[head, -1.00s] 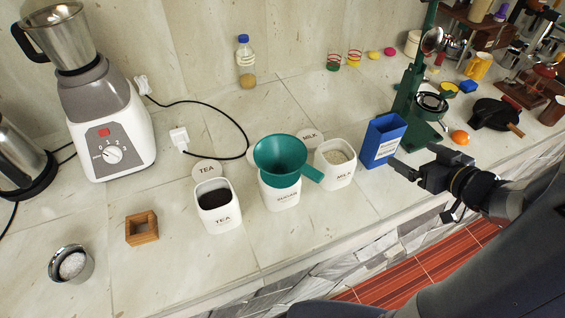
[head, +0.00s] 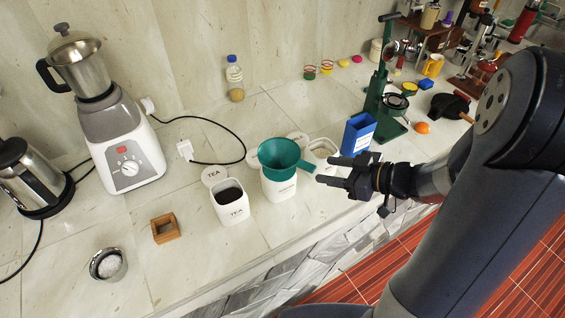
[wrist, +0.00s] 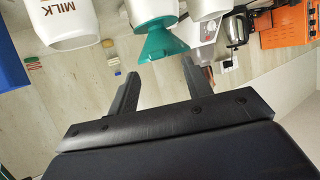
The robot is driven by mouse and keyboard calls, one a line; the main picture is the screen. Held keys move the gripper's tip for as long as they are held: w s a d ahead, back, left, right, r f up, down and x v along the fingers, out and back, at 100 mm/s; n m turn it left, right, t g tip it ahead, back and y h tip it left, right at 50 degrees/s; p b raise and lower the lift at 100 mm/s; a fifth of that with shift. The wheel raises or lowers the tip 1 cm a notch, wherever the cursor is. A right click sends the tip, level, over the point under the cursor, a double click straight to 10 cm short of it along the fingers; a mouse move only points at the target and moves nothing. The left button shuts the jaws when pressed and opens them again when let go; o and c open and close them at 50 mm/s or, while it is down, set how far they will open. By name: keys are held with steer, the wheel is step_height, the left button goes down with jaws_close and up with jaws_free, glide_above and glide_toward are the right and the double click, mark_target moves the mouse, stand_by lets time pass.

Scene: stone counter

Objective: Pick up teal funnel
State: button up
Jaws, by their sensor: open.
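The teal funnel (head: 283,157) sits on top of the white sugar canister (head: 279,188), its handle pointing right toward my gripper. My gripper (head: 323,171) is open and empty, just right of the funnel's handle and apart from the funnel's cone. It partly covers the milk canister (head: 322,152) in the head view. In the wrist view the picture is upside down; the funnel (wrist: 158,45) shows beyond the open fingers (wrist: 158,85), with the milk canister (wrist: 68,22) to the left.
The tea canister (head: 230,204) stands left of the sugar canister. A blue box (head: 358,134) stands behind my gripper, near the green press (head: 382,95). The counter's front edge is close.

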mark_target(314, 168)
steer(key=shift+p+x, duration=0.3)
steer(key=shift+x, duration=3.25)
steer(key=shift+w+d+f, duration=0.1)
steer(key=shift+c, duration=0.4)
jaws_close()
